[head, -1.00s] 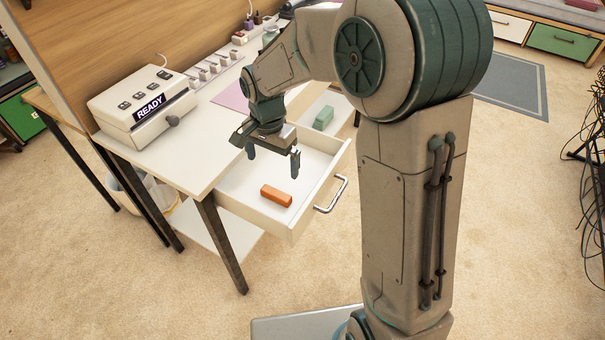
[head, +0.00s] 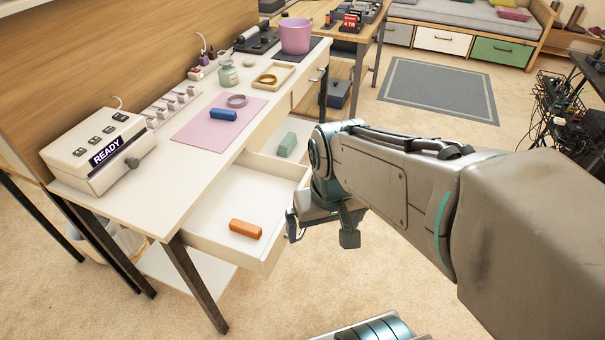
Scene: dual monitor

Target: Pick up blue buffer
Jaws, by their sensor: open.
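The blue buffer (head: 223,114) is a small blue block lying on the pink mat (head: 205,130) on the white desk. My gripper (head: 322,238) is open and empty. It hangs pointing down beside the open front drawer, to the right of it in the picture and well away from the blue block.
An orange block (head: 245,229) lies in the open front drawer (head: 215,212). A green block (head: 287,144) lies in a second open drawer behind it. A grey ring (head: 237,100), a jar (head: 228,73) and a wooden tray (head: 270,78) stand near the blue block. A READY device (head: 98,150) is at the left.

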